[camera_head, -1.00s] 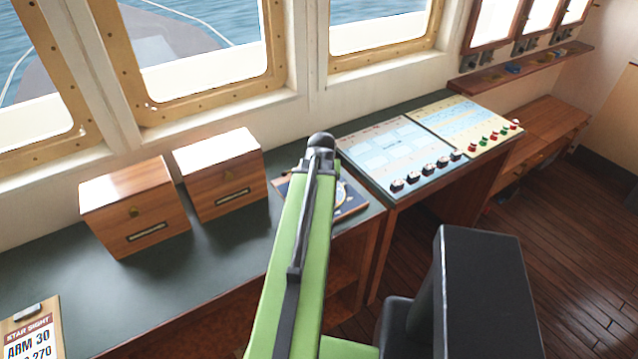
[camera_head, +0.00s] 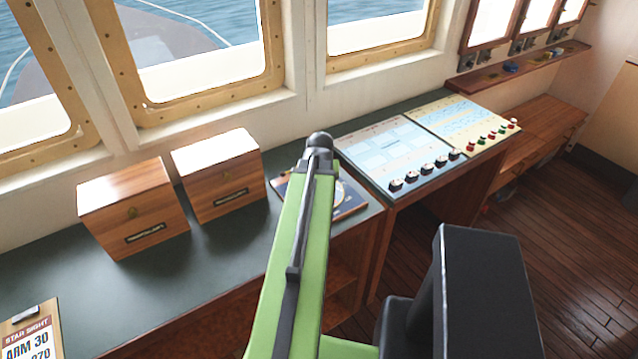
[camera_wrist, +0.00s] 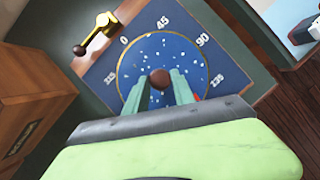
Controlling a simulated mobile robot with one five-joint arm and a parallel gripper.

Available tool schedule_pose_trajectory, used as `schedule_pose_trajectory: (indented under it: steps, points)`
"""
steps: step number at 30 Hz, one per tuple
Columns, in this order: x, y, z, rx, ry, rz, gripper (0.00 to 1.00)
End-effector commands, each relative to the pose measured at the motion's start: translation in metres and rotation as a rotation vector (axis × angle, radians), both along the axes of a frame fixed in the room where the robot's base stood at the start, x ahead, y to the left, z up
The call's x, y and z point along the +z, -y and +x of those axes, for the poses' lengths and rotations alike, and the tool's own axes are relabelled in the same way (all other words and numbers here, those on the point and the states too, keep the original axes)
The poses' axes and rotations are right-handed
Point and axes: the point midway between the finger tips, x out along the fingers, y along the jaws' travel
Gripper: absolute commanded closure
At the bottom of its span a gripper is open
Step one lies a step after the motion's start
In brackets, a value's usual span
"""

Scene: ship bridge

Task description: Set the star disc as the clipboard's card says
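The star disc (camera_wrist: 147,56) is a round blue plate with pale dots, set in a dark blue square board (camera_wrist: 185,25) marked 315, 0, 45, 90 and 135. A brown knob (camera_wrist: 160,79) stands near its middle. My gripper (camera_wrist: 160,84) has its two teal fingers on either side of this knob; I cannot tell whether they touch it. A brass arm (camera_wrist: 97,34) with a dark ball end sits at the board's upper left. The clipboard (camera_head: 47,309) is at the head view's lower left; its card reads STAR SIGHT, ARM 30 and 270, partly cut off.
Two wooden boxes (camera_head: 135,210) stand on the dark green counter (camera_head: 60,270), left of the board. A sloped console (camera_head: 385,155) with knobs and buttons stands to the right. Wooden floor (camera_head: 570,240) is clear at the far right.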

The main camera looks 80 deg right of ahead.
Motion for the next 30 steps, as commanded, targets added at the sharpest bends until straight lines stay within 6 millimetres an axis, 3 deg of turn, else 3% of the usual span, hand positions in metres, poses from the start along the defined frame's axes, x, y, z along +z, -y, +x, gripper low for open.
schedule_pose_trajectory:
  steps: [1,6,16,24,30]
  points:
    - [0.0,0.0,-0.001,-0.001,-0.003,0.001,0.68]
    - [0.0,0.0,0.0,0.0,-0.001,0.001,0.48]
    - [0.003,-0.001,0.001,0.001,0.001,0.0,0.48]
    - [0.034,-0.014,0.004,0.008,0.0,0.0,0.48]
    - [0.045,-0.013,-0.019,-0.028,0.0,0.001,0.48]
